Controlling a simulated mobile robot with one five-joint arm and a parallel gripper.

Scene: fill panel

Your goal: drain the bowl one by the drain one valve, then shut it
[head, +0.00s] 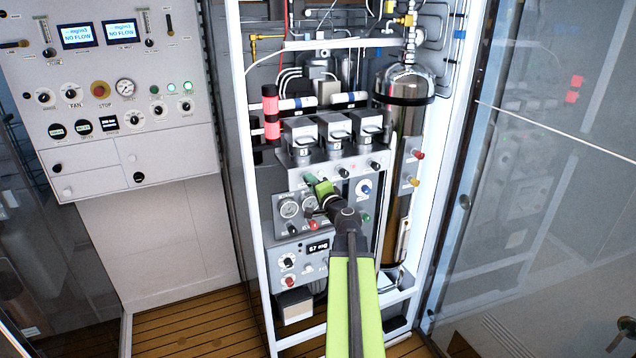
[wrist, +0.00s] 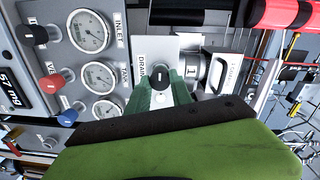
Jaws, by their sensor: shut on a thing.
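The drain one valve is a small black knob (wrist: 160,77) on a pale panel marked DRAIN, with a short light mark on its face. My gripper (wrist: 160,88) has its green fingers on either side of this knob and is shut on it. In the head view my gripper (head: 312,181) reaches the panel below bowl one and hides the knob. In the wrist view bowl one (wrist: 196,72) is a silver body marked 1, beside the knob. Its liquid level cannot be seen.
Other knobs (head: 345,172) sit to the right on the same panel. A red and black cylinder (head: 271,113) stands left of the bowls. A tall steel cylinder (head: 407,150) stands right.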

